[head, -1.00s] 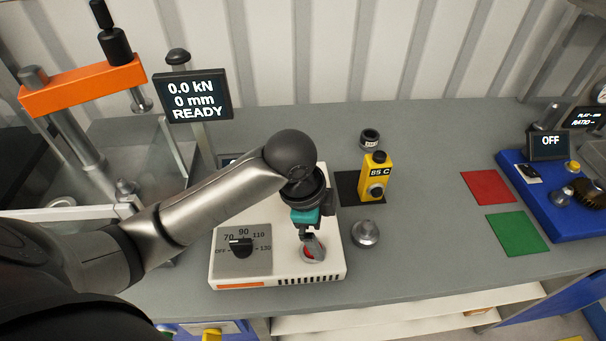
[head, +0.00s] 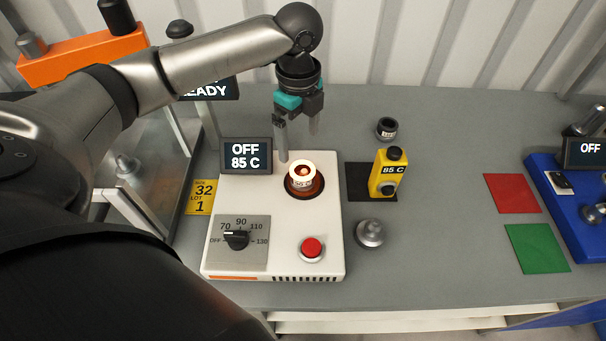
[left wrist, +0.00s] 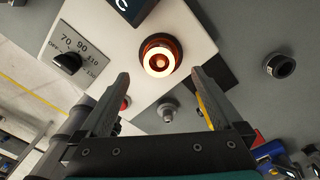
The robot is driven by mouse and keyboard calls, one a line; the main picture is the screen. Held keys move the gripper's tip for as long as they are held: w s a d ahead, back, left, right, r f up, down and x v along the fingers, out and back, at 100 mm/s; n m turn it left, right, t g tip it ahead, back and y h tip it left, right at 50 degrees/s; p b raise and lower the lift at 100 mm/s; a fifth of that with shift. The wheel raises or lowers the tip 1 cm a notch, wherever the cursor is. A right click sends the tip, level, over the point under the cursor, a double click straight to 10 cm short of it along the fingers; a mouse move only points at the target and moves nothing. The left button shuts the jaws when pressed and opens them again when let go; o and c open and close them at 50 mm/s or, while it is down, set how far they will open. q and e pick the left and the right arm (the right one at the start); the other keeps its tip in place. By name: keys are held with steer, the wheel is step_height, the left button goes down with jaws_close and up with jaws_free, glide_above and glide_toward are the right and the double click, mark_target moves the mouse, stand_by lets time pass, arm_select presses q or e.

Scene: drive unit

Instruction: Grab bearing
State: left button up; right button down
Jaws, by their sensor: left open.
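The bearing (head: 304,177), a pale ring with a bright, glowing-looking top, sits in the round brown seat of the white heater (head: 220,190). It also shows in the left wrist view (left wrist: 158,60), ahead of the fingers and between their lines. My left gripper (head: 299,147) is open and empty, fingers pointing down, above and just behind the bearing, apart from it. The heater display (head: 246,156) reads OFF 85 C. The red button (head: 312,248) and the dial (head: 236,240) are on the heater's front part. My right gripper is not in view.
A yellow 85 C device (head: 388,175) stands on a black pad right of the heater. A dark ring-shaped part (head: 387,128) is behind it, a metal knob-like part (head: 370,233) in front. Red (head: 512,193) and green (head: 537,248) mats lie farther right. The bench between is clear.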

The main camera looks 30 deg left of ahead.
arm_select(q)
glide_above(301, 171)
steer(key=f, duration=0.4)
steer(key=shift+w+a+f, duration=0.1)
steer(key=shift+a, duration=0.1)
steer(key=f, duration=0.3)
steer(key=f+b, duration=0.1)
steer(key=f, duration=0.1)
steer(key=shift+s+d+f, duration=0.1)
steer(key=shift+s+d, duration=0.1)
steer(key=shift+d, duration=0.1)
jaws_close()
